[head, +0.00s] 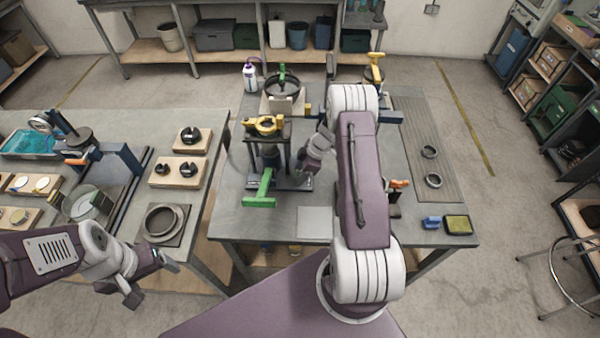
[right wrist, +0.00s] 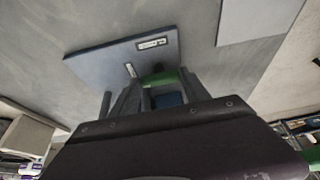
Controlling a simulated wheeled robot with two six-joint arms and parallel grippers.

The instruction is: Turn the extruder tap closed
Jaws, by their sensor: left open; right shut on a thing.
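The extruder (head: 270,155) stands on the middle table, with a yellow ring-shaped part (head: 264,125) on top and a dark base plate. Its green tap handle (head: 260,190) sticks out low at the front. My right gripper (head: 304,164) comes in from the right beside the extruder. In the right wrist view a green piece of the handle (right wrist: 188,82) shows at my right fingers, which are shut on it; the palm hides much of the grip. The base plate (right wrist: 125,55) shows beyond the fingers. My left gripper (head: 150,280) is open and empty at the lower left.
A light square sheet (head: 315,222) lies in front of the extruder. The left table (head: 215,135) holds wooden blocks and a large ring (head: 165,221).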

